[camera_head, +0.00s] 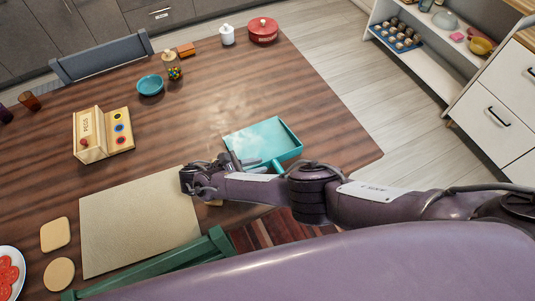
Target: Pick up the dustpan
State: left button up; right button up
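A teal dustpan (264,141) lies on the wooden table near its right corner, with its handle pointing toward the front. My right arm comes in from the right and crosses in front of the handle, hiding part of it. My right gripper (238,160) is beside the dustpan's left front edge, with its dark fingers pointing toward the pan. I cannot tell from this view whether the fingers are apart or touch the dustpan. My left gripper is not in view.
A beige mat (140,225) lies left of my gripper. A green chair (160,265) stands at the front edge. A wooden toy box (92,135), a blue bowl (150,85), a jar (172,68) and a red pot (263,30) are farther back. The table middle is clear.

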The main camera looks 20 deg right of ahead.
jog(key=shift+d+f, duration=0.1)
grip_shut()
jog(key=shift+d, duration=0.1)
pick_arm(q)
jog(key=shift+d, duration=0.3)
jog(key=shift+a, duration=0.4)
